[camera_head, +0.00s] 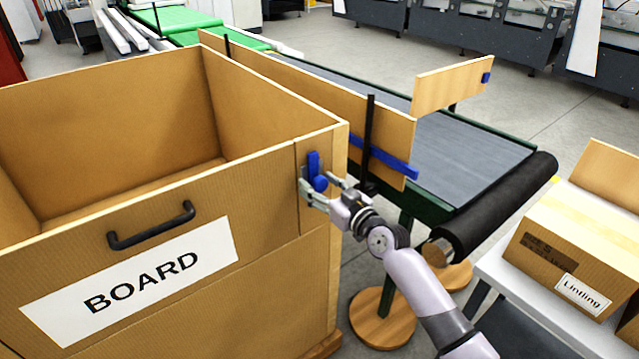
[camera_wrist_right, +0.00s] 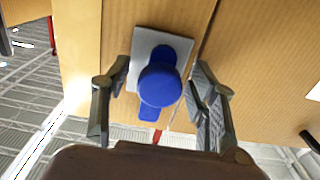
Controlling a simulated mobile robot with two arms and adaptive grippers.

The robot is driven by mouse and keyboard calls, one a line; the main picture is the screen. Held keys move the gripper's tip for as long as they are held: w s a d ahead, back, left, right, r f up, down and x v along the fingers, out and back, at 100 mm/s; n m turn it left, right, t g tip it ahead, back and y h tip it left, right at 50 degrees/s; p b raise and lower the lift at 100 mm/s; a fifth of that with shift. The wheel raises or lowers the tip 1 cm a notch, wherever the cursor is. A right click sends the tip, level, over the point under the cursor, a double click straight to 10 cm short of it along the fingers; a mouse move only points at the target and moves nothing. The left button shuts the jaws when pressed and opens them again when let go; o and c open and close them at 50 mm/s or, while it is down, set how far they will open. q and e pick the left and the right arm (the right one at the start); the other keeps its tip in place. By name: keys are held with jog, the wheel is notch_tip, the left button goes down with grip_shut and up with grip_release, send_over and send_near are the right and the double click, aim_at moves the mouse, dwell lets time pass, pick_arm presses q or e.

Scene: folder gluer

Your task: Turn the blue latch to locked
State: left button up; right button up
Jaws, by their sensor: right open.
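The blue latch (camera_head: 314,164) is on the corner post of the large wooden box (camera_head: 270,215) labelled BOARD, beside the box's front panel. In the head view its bar stands about upright. In the right wrist view the latch (camera_wrist_right: 160,85) shows a round blue knob over a blue bar on a grey plate (camera_wrist_right: 150,45). My right gripper (camera_head: 318,190) is open at the latch. In the right wrist view its two fingers (camera_wrist_right: 160,92) stand on either side of the knob, with visible gaps. My left gripper is not in view.
A black handle (camera_head: 152,226) is on the box front. A conveyor (camera_head: 455,150) with a wooden side board (camera_head: 340,105) and blue bar (camera_head: 392,160) runs behind. A carton (camera_head: 575,250) stands on a light table at the right.

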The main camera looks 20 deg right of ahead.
jog(key=shift+w, duration=0.1)
jog(key=shift+c, duration=0.3)
grip_shut()
dwell(0.4)
